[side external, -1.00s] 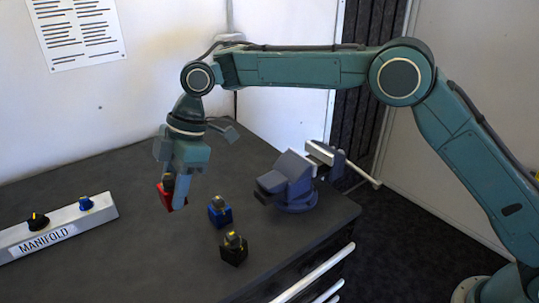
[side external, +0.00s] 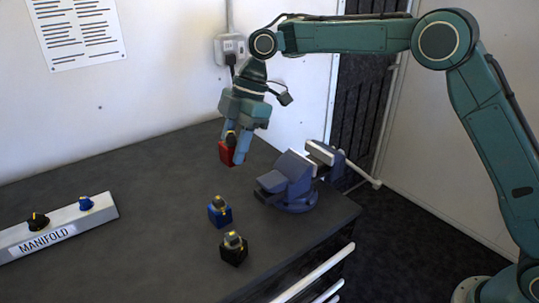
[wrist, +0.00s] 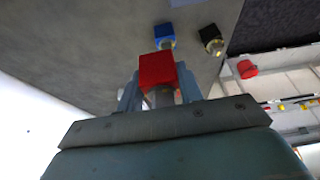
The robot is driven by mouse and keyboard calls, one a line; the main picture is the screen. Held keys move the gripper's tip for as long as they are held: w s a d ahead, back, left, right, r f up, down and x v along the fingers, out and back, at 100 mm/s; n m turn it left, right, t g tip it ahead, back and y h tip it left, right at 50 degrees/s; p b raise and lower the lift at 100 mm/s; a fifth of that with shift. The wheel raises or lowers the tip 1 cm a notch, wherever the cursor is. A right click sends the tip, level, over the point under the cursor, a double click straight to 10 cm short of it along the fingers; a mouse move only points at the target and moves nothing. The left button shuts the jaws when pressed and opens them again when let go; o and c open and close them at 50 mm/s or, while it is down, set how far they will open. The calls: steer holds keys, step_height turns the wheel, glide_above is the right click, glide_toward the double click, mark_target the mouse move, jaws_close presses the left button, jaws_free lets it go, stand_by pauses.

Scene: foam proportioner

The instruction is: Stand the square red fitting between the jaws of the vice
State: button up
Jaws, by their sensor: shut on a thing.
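The square red fitting (side external: 227,154) is held in my gripper (side external: 237,150), up above the bench. In the wrist view the red fitting (wrist: 158,70) sits between the two fingers of my gripper (wrist: 158,92), its square red end pointing away from the palm. The blue-grey vice (side external: 290,180) stands at the right end of the bench, to the right of and lower than the held fitting. A light metal bar shows at its back.
A blue fitting (side external: 220,211) and a black fitting (side external: 234,248) stand on the dark bench (side external: 130,215) left of and in front of the vice. The bench behind is clear.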

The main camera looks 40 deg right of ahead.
step_height(320, 180, up, 4)
glide_above(313, 146)
steer(key=s+a, duration=0.2)
steer(key=shift+w+d+r, duration=0.1)
steer(key=shift+d, duration=0.05)
steer(key=shift+f, duration=0.2)
steer(key=shift+f, duration=4.1)
steer(key=o, duration=1.2)
steer(key=shift+f, duration=0.1)
steer(key=shift+r, duration=4.05)
